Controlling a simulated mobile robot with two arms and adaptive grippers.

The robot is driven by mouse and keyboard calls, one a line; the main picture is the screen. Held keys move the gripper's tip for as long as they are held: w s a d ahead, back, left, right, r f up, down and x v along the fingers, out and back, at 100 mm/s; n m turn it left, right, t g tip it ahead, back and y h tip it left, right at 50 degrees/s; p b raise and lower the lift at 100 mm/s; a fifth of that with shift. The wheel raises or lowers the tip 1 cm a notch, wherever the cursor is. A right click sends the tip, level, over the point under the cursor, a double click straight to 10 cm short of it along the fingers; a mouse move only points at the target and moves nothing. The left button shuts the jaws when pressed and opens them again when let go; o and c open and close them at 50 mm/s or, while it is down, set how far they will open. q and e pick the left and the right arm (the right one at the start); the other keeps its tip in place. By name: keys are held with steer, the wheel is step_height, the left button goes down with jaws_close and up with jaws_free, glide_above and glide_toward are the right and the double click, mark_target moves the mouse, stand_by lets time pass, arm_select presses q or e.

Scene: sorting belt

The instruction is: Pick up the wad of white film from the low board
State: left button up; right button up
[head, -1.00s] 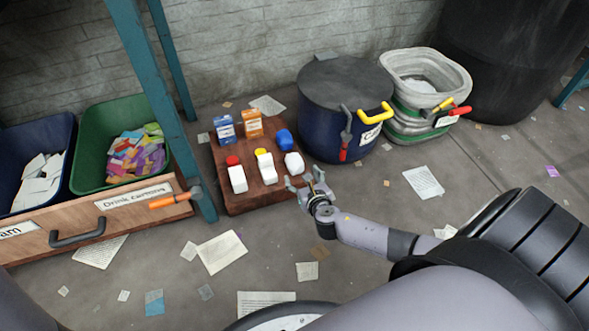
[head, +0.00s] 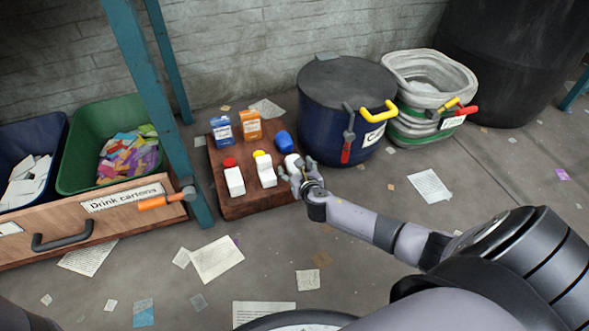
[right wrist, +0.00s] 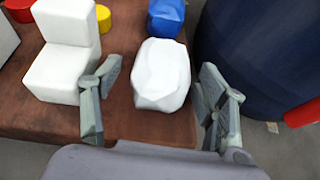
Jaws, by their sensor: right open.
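The wad of white film (right wrist: 162,74) is a crumpled, faceted white lump on the low brown board (right wrist: 30,115). In the head view the wad (head: 291,161) is at the right edge of the board (head: 238,206), partly hidden by my gripper. My right gripper (right wrist: 155,108) is open, with one finger on each side of the wad's near end. In the head view the right gripper (head: 297,180) is at the board's right edge. My left gripper is not in view.
White bottles with a red cap (head: 235,182) and a yellow cap (head: 265,172), a blue wad (head: 284,142), and blue (head: 222,131) and orange (head: 250,127) cartons share the board. A dark blue bin (head: 330,125) stands close on the right. Papers litter the floor.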

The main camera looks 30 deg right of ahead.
steer(key=shift+c, duration=0.2)
steer(key=c, duration=0.8)
